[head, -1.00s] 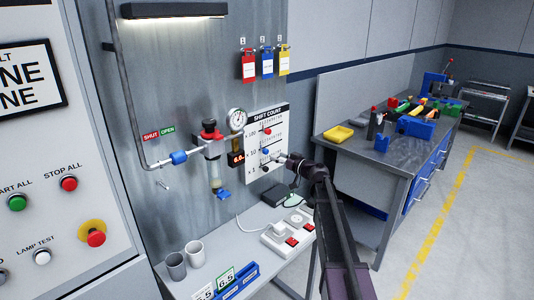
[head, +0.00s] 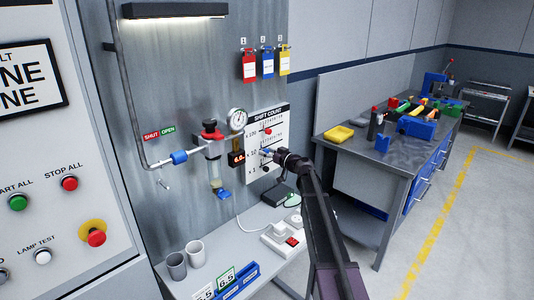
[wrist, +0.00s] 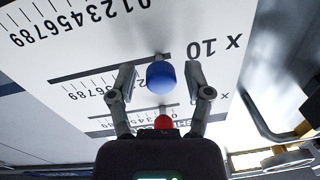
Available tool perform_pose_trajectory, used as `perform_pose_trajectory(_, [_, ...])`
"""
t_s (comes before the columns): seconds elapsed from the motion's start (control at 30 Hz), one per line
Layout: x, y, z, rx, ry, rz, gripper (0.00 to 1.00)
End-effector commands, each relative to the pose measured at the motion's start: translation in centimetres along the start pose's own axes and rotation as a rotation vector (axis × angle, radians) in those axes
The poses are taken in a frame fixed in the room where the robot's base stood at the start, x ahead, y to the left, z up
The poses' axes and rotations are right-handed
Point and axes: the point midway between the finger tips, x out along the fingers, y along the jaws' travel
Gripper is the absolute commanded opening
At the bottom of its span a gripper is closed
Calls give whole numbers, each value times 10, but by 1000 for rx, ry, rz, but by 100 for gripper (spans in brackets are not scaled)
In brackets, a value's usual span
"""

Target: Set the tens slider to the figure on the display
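The white SHIFT COUNT board (head: 281,122) on the grey panel has three slider rows. The tens slider is the blue knob (wrist: 161,77), in the row marked x 10, at the slot end by that label. It also shows in the head view (head: 266,150). The red knob (head: 268,131) is in the x 100 row. My gripper (wrist: 160,83) is open, with one finger on each side of the blue knob and gaps visible. The low digits of its scale are hidden behind a finger. A small display (head: 237,159) with orange digits appears to read 6.0.
A regulator with a round gauge (head: 238,115) stands left of the board. A workbench (head: 375,160) with tools stands to the right.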

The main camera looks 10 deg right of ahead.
Motion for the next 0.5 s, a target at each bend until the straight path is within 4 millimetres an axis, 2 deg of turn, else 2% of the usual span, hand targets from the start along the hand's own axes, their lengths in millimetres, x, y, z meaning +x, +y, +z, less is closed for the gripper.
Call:
perform_pose_trajectory(0.03, [0, 0, 0, 0, 0, 0, 38])
perform_pose_trajectory(0.17, [0, 0, 0, 0, 0, 0, 0])
perform_pose_trajectory(0.37, [0, 2, 0, 0, 0, 0, 0])
perform_pose_trajectory(0.5, [1, 15, -3, 0, 1, 2, 0])
